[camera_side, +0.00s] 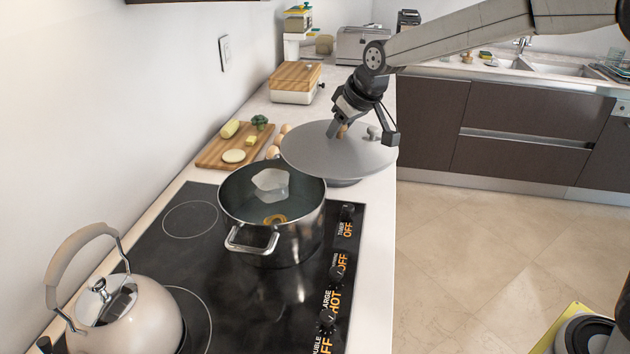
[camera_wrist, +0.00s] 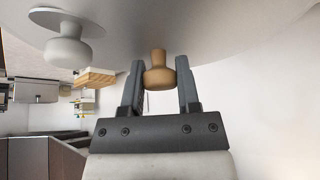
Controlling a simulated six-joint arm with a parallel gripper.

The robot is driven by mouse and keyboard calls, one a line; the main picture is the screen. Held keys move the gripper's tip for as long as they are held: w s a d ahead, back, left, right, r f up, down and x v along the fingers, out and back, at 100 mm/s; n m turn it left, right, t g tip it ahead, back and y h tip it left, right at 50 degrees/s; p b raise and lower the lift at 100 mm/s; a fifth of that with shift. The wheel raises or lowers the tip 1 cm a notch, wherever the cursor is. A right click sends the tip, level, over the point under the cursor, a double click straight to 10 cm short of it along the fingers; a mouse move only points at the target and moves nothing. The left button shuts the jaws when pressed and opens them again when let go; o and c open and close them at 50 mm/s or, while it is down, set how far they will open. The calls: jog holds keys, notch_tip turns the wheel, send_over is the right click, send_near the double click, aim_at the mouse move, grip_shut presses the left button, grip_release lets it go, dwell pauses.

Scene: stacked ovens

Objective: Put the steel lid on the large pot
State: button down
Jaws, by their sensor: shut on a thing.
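The steel lid (camera_side: 320,160) is a wide grey disc with a wooden knob (camera_wrist: 158,72) and a grey knob (camera_side: 374,132). My gripper (camera_side: 343,128) is shut on the wooden knob, one finger on each side, also seen in the wrist view (camera_wrist: 160,85). The lid appears held up, roughly level, beyond and right of the large pot (camera_side: 290,240). Its near edge overlaps the pot's far right rim in the side view. The pot stands on the black hob, mostly uncovered. A pale chunk (camera_side: 270,184) and a yellow-orange ring (camera_side: 275,219) show inside it.
A kettle (camera_side: 130,310) stands at the near left of the hob (camera_side: 150,250). A cutting board (camera_side: 215,153) with food lies by the wall. Eggs (camera_side: 272,152) sit beside the lid's left edge. Part of a grey round thing (camera_side: 345,182) shows below the lid.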

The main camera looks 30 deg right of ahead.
jog(key=s+a+r+n, duration=0.1)
jog(key=s+a+r, duration=0.1)
jog(key=s+a, duration=0.2)
jog(key=s+a+r+n+y, duration=0.1)
jog(key=s+a+r, duration=0.2)
jog(key=s+a, duration=0.1)
jog(key=shift+s+a, duration=0.15)
jog(key=shift+a, duration=0.65)
jog(key=w+a+f, duration=0.3)
jog(key=w+f, duration=0.6)
jog(key=w, duration=0.4)
jog(key=shift+a+f, duration=0.2)
jog(key=shift+a, duration=0.05)
jog(key=shift+w, duration=0.1)
jog(key=shift+w+f, duration=0.2)
jog(key=shift+f, duration=1.65)
